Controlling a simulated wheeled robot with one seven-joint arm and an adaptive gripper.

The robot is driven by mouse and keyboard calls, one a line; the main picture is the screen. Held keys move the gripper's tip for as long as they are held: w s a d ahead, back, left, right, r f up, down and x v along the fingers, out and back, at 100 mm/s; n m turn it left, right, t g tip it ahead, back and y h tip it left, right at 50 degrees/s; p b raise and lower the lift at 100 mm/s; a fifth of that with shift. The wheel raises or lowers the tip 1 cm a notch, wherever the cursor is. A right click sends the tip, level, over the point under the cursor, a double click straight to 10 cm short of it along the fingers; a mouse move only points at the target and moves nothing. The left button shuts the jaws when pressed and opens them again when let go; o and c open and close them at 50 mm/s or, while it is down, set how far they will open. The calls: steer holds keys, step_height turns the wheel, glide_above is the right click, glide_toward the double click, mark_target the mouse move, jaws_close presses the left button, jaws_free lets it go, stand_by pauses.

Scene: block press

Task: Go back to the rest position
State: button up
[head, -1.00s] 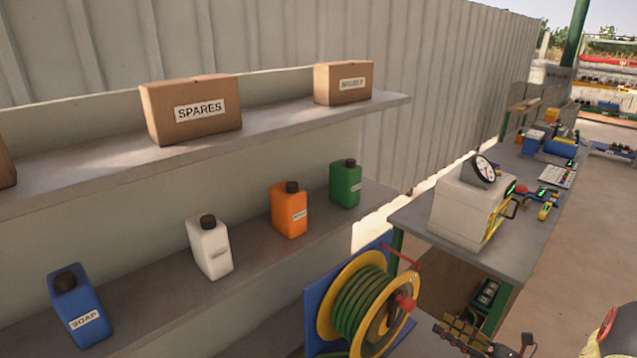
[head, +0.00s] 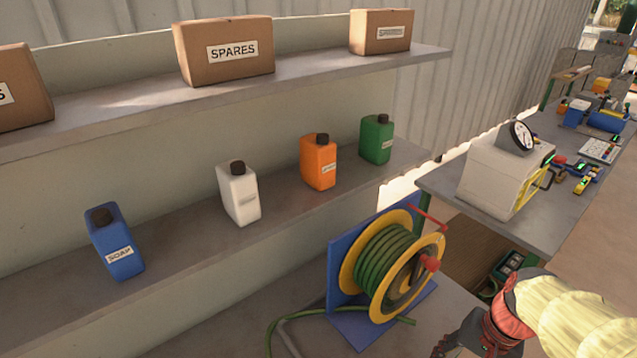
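My arm, in a pale yellow cover with a red band, enters the head view at the lower right. The dark end of my gripper (head: 462,343) is at the bottom edge, right of the hose reel (head: 385,268). The frame cuts it off, so its fingers do not show clearly and I cannot tell whether it is open or shut. I see nothing held in the part that shows.
The reel stands on a low surface with its green hose trailing left. Blue (head: 115,245), white (head: 238,195), orange (head: 318,165) and green (head: 376,140) bottles stand on the middle shelf. Cartons (head: 225,62) stand above. A grey bench (head: 455,195) carries a gauge machine (head: 503,172).

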steer(key=a+r+n+t+h+b, duration=0.1)
steer(key=a+r+n+t, duration=0.3)
steer(key=a+r+n, duration=0.3)
steer(key=shift+a+r+n+t+h+b, duration=0.35)
steer(key=shift+a+r, duration=1.15)
steer(key=shift+r, duration=0.8)
steer(key=shift+c, duration=1)
